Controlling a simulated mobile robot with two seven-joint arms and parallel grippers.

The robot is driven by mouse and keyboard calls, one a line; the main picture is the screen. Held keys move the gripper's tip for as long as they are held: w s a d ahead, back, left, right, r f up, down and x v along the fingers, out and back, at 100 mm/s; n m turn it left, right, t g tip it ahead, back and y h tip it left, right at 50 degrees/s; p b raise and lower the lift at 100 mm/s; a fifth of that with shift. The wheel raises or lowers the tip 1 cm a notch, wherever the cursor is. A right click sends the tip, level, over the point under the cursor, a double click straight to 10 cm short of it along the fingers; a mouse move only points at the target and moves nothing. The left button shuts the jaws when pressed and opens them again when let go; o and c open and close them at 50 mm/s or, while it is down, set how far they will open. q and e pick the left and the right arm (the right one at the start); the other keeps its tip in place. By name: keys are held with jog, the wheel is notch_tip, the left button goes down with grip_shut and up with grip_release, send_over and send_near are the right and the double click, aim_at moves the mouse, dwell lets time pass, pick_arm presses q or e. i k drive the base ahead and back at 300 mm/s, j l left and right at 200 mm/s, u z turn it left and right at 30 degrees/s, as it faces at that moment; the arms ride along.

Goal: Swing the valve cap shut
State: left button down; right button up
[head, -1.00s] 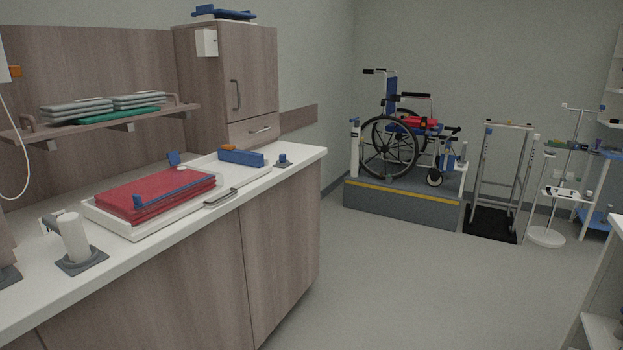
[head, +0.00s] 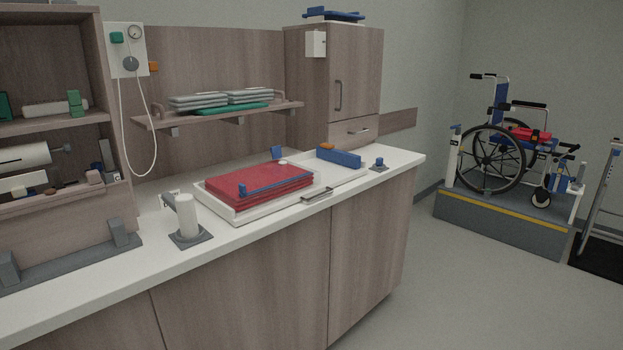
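I cannot tell for sure which part is the valve cap. A white upright cylinder (head: 187,216) stands on a dark grey square base (head: 191,237) on the counter, with a grey bracket-like piece (head: 168,200) at its upper left. A white wall panel (head: 127,50) at the upper left carries a round gauge (head: 134,32), a green block (head: 117,38) and a grey round knob (head: 131,64). A white hose (head: 122,120) hangs from it. Neither of my grippers is in view.
A white tray (head: 235,217) with red folded cloth (head: 262,186) lies on the white counter (head: 120,262). A wooden shelf unit (head: 75,215) stands at the left. A wheelchair (head: 500,150) is on a grey platform (head: 490,222) at the right. Floor before it is clear.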

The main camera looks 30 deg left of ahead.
aim_at(275, 151)
jog(key=i+u, duration=0.1)
jog(key=u, duration=2)
jog(key=l+u, duration=0.35)
jog(key=k+l+u, duration=0.1)
jog(key=l+u, duration=0.25)
jog(key=l, duration=0.15)
jog(key=k+l+u, duration=0.2)
jog(key=l, duration=0.25)
jog(key=l+u, duration=0.15)
jog(key=l, duration=0.3)
jog(key=k+l, duration=0.1)
jog(key=l, duration=0.2)
jog(key=l+u, duration=0.1)
jog(key=l, duration=0.2)
jog(key=k+l, duration=0.25)
jog(key=l, duration=0.25)
jog(key=k+l, duration=0.1)
jog(key=l, duration=0.2)
jog(key=k+l, duration=0.1)
jog(key=l, duration=0.65)
jog(key=i+u, duration=0.05)
